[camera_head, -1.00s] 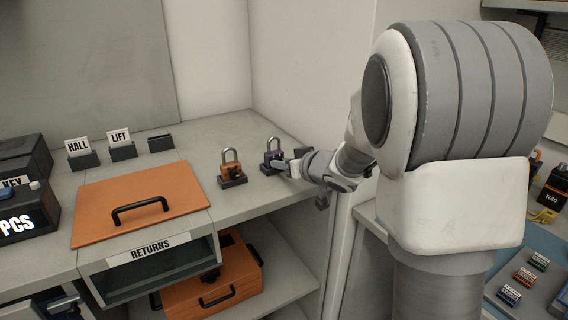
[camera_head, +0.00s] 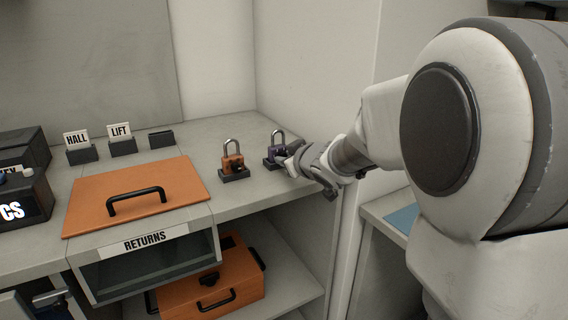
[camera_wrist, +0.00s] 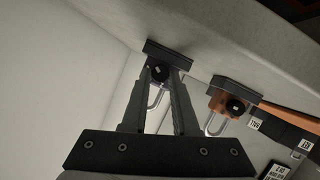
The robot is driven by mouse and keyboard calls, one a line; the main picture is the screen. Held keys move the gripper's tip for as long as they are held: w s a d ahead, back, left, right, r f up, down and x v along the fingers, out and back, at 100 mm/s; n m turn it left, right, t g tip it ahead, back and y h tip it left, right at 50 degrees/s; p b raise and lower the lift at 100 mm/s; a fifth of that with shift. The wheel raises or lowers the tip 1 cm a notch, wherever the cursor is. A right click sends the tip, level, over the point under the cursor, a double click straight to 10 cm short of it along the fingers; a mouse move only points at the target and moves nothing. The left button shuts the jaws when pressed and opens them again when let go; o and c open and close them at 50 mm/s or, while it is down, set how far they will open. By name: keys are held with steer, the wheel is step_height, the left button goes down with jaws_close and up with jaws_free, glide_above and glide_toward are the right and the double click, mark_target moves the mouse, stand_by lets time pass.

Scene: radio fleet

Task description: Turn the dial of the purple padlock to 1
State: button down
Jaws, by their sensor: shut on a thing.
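The purple padlock (camera_head: 277,148) stands upright in a dark base at the right end of the counter, its metal shackle up. My gripper (camera_head: 285,156) reaches it from the right and front. In the wrist view, the view is upside down, and the padlock's black dial (camera_wrist: 159,72) lies between the fingertips of my gripper (camera_wrist: 162,74). The fingers are shut on the dial. The number on the dial is too small to read, and the fingers partly hide the padlock's body.
An orange padlock (camera_head: 233,161) stands in its own base just left; it also shows in the wrist view (camera_wrist: 222,104). An orange panel with a handle (camera_head: 137,200) lies further left, above the RETURNS opening (camera_head: 150,260). HALL (camera_head: 77,140) and LIFT (camera_head: 120,131) cards stand behind.

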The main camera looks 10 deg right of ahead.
steer(key=c, duration=0.7)
jaws_free()
steer(key=shift+s+d+r, duration=0.1)
steer(key=shift+s+r, duration=0.2)
steer(key=shift+s, duration=0.15)
steer(key=shift+p+v, duration=3.55)
steer(key=shift+v, duration=4.65)
steer(key=shift+f, duration=0.1)
